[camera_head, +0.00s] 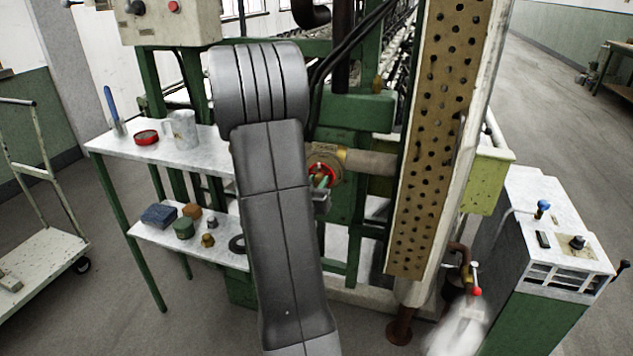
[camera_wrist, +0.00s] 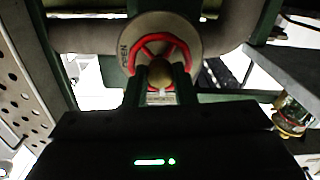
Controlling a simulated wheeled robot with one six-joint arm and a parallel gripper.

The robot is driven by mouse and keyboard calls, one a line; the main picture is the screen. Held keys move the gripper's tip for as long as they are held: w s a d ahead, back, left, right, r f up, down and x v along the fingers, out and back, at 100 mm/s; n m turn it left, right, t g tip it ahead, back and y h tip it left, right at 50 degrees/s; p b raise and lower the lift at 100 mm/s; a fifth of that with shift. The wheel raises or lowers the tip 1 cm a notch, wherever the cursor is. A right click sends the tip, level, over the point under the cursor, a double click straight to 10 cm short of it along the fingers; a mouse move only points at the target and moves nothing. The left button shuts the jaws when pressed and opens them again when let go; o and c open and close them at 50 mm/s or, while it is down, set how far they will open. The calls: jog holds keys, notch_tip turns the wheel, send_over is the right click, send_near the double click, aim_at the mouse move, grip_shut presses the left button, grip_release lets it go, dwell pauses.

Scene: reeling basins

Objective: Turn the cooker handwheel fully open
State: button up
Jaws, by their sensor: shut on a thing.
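The cooker handwheel is a small red spoked wheel (camera_wrist: 160,45) in front of a pale round plate (camera_wrist: 131,36) lettered "OPEN", in the upper middle of the wrist view. In the head view the red wheel (camera_head: 323,169) shows just right of my arm, beside a brass-coloured fitting and a pipe. My gripper (camera_wrist: 161,75) reaches up to the wheel and is shut on its lower part. In the head view my gripper (camera_head: 321,187) is at the wheel, mostly hidden behind my grey arm. How far the wheel is turned cannot be told.
A perforated panel (camera_head: 437,140) stands close right of the wheel. A white side table (camera_head: 120,146) with a mug (camera_head: 183,130) and a red tin (camera_head: 146,137) is on the left. A green cabinet (camera_head: 553,220) stands at the right. A trolley (camera_head: 40,262) is far left.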

jog(key=n+p, duration=0.3)
jog(key=n, duration=0.3)
jog(key=shift+r, duration=0.15)
jog(key=n+p, duration=0.4)
jog(key=n, duration=0.3)
jog(key=shift+n, duration=0.3)
jog(key=n+p, duration=0.3)
jog(key=n, duration=0.4)
jog(key=shift+p, duration=0.3)
jog(key=n+p, duration=0.2)
jog(key=n, duration=0.2)
jog(key=shift+n, duration=0.4)
jog(key=shift+f+n+p, duration=0.2)
jog(key=shift+n+p, duration=0.15)
jog(key=shift+n, duration=0.65)
jog(key=o, duration=0.8)
jog(key=shift+o, duration=0.2)
jog(key=shift+s, duration=0.1)
